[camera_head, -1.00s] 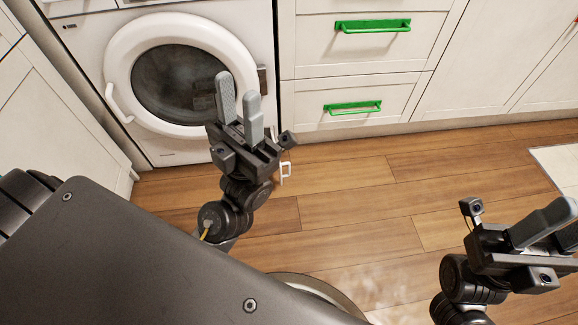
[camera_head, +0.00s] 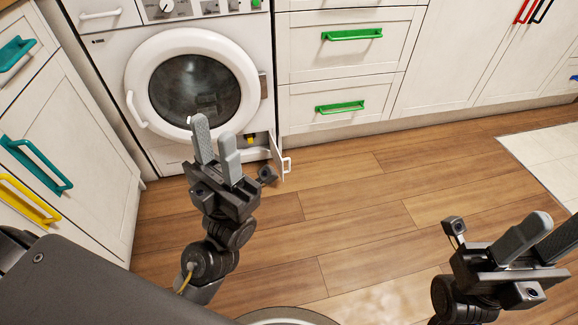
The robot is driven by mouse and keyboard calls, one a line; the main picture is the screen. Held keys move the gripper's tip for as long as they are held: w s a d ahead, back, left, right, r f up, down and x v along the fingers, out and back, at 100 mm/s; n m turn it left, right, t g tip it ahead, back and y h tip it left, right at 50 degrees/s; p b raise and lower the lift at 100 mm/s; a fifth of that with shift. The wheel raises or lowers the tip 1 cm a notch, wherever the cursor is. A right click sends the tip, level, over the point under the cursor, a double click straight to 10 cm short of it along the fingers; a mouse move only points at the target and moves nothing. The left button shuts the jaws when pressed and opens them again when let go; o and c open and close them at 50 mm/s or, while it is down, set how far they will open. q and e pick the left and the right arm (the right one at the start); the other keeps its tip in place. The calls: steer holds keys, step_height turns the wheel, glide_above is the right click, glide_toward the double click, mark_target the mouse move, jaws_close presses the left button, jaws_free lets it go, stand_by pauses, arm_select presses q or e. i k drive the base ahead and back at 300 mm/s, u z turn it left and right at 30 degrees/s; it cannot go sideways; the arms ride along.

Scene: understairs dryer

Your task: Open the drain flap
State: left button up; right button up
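The white dryer (camera_head: 107,57) stands at the upper left with its round door (camera_head: 140,68) shut. The drain flap (camera_head: 277,154) is at its lower right corner. It stands swung out to the right, with a small white handle (camera_head: 287,165). Behind it is a dark opening with a yellow part (camera_head: 250,139) inside. My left gripper (camera_head: 214,131) is open and empty in front of the dryer's lower part, left of the flap, hiding part of the dryer front. I see no contact with the flap. My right gripper (camera_head: 557,219) is open and empty at the lower right.
Drawers with green handles (camera_head: 340,107) stand right of the dryer. A cabinet at the left has teal (camera_head: 38,163) and yellow (camera_head: 28,200) handles. The wooden floor (camera_head: 345,185) is clear. A pale mat (camera_head: 545,150) lies at the right.

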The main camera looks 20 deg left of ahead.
mark_target(279, 161)
steer(key=z, duration=0.2)
steer(key=i, duration=1.1)
steer(key=u, duration=0.05)
